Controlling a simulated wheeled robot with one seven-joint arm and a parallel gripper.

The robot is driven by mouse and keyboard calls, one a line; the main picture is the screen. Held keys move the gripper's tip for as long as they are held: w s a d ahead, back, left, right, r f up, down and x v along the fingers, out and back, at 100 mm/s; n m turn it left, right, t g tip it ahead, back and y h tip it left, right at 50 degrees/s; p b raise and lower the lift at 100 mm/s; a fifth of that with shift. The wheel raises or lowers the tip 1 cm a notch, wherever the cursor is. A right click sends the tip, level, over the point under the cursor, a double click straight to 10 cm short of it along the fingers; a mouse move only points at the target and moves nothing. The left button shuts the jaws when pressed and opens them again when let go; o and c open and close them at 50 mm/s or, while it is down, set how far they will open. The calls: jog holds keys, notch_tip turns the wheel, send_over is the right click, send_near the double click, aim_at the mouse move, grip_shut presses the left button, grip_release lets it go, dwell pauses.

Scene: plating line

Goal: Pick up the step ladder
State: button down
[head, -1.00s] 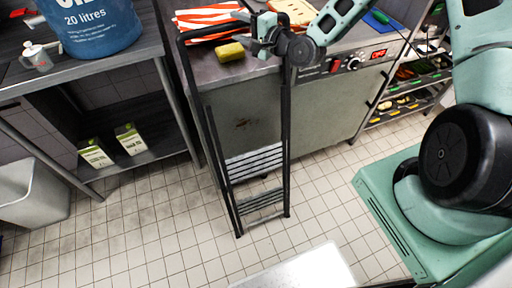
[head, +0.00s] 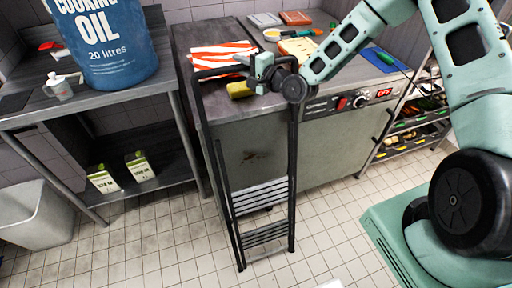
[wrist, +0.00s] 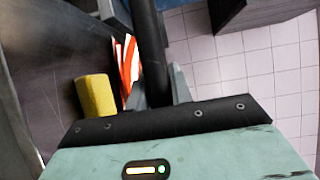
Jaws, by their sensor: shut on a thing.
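The step ladder (head: 292,180) is a dark folded frame with grey ribbed treads, upright in front of the steel counter in the head view. My gripper (head: 258,72) is at the top of the ladder and shut on its dark top rail. In the wrist view the dark rail (wrist: 152,50) runs up between the fingers of my gripper (wrist: 160,92). The fingertips are partly hidden behind the gripper body. In the head view the ladder's feet are at the floor tiles; I cannot tell whether they touch.
A yellow sponge (head: 240,90) and a striped cloth (head: 222,54) lie on the counter behind the ladder. A shelf unit (head: 150,185) with a blue oil drum (head: 108,45) and cartons stands left. A grey bin (head: 40,215) is far left. Tiled floor in front is open.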

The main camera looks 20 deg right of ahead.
jog(key=shift+w+r, duration=0.1)
jog(key=shift+r, duration=0.15)
